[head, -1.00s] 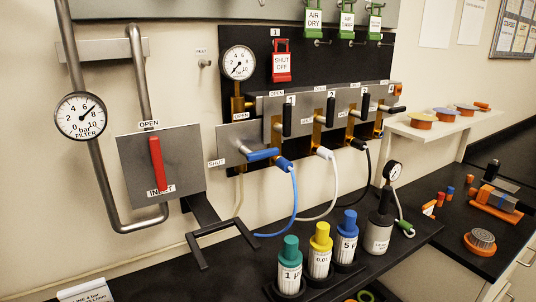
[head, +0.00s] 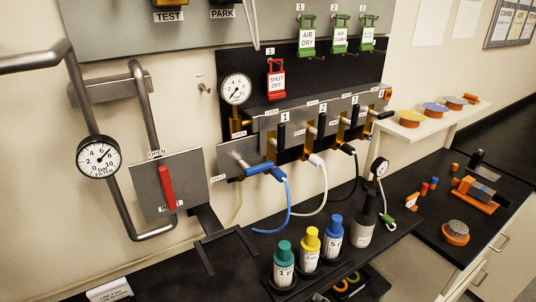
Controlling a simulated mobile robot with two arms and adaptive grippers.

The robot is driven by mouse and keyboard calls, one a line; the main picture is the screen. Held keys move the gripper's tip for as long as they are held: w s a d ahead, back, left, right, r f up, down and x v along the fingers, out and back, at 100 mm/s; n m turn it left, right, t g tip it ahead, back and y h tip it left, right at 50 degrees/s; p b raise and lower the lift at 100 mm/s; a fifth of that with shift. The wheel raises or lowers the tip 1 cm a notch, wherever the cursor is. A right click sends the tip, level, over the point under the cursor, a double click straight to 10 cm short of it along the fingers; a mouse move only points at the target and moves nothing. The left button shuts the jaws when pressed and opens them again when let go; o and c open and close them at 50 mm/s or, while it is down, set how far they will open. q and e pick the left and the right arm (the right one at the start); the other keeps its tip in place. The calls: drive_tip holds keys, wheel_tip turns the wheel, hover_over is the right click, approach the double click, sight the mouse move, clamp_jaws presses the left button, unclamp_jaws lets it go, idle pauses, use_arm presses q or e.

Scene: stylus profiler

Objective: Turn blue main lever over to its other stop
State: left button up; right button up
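The blue main lever (head: 261,168) is on the grey valve plate (head: 236,157) at the left end of the manifold, below the small round gauge. Its blue grip lies nearly level, just left of the blue hose plug (head: 279,174). The plate has a label above it and another at its lower left; in the earlier frame these read OPEN and SHUT. Neither of my grippers is in view, and nothing touches the lever.
A red lever (head: 167,187) on a square plate is to the left, near a pressure gauge (head: 99,157). Black-handled valves run to the right. A black bracket (head: 226,245) projects below the blue lever. Capped bottles (head: 284,268) stand on the bench in front.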

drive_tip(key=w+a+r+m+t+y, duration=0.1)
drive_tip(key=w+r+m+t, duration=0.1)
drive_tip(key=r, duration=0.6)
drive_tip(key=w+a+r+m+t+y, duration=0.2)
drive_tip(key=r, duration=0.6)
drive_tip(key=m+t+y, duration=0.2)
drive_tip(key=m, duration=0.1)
approach(266, 168)
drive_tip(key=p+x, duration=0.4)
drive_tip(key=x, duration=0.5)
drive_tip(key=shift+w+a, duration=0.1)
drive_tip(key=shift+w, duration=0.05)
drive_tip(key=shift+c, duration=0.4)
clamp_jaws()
